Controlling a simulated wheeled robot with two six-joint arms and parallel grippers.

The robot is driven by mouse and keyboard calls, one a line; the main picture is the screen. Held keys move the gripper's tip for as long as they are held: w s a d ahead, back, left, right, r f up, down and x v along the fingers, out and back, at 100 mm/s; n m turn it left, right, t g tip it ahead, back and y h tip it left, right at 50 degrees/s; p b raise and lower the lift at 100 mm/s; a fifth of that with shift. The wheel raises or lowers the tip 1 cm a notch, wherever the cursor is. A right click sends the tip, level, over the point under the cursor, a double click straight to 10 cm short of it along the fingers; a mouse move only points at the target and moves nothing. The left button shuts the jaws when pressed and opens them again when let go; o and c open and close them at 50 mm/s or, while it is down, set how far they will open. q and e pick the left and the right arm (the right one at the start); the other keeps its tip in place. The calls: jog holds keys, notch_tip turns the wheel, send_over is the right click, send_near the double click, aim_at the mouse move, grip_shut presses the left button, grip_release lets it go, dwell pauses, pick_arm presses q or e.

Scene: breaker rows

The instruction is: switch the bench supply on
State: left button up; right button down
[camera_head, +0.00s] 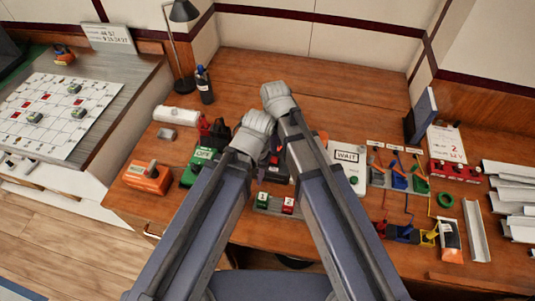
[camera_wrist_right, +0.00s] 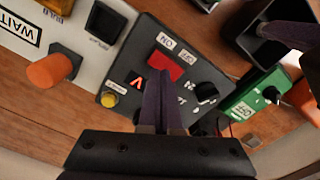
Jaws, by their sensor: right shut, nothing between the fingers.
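The bench supply is a dark box (camera_wrist_right: 130,75) in the right wrist view, with a red switch (camera_wrist_right: 165,66), small white labels, a black knob (camera_wrist_right: 205,92) and a yellow button (camera_wrist_right: 108,100). In the head view only a small part of the supply (camera_head: 274,165) shows between my forearms. My right gripper (camera_wrist_right: 160,76) is shut and empty, its tips over the supply's face by the lower edge of the red switch. Whether they touch it I cannot tell. What looks like part of my left gripper (camera_wrist_right: 290,34) shows at the upper right of the wrist view; its jaws are not clear.
A white WAIT box (camera_head: 346,170) stands right of the supply, with an orange knob (camera_wrist_right: 53,70). A green OFF box (camera_head: 202,160) and an orange box (camera_head: 148,177) stand to the left. Green and red blocks (camera_head: 275,204) lie in front.

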aim_at(273, 160)
notch_tip(273, 160, up, 3)
jog(key=p, duration=0.2)
jog(key=shift+r+p, duration=0.15)
jog(key=shift+p, duration=0.25)
jog(key=shift+s, duration=0.1)
jog(key=s+d+h, duration=0.1)
jog(key=s+d, duration=0.5)
jog(key=s, duration=0.4)
jog(key=shift+s, duration=0.4)
jog(key=shift+r, duration=0.1)
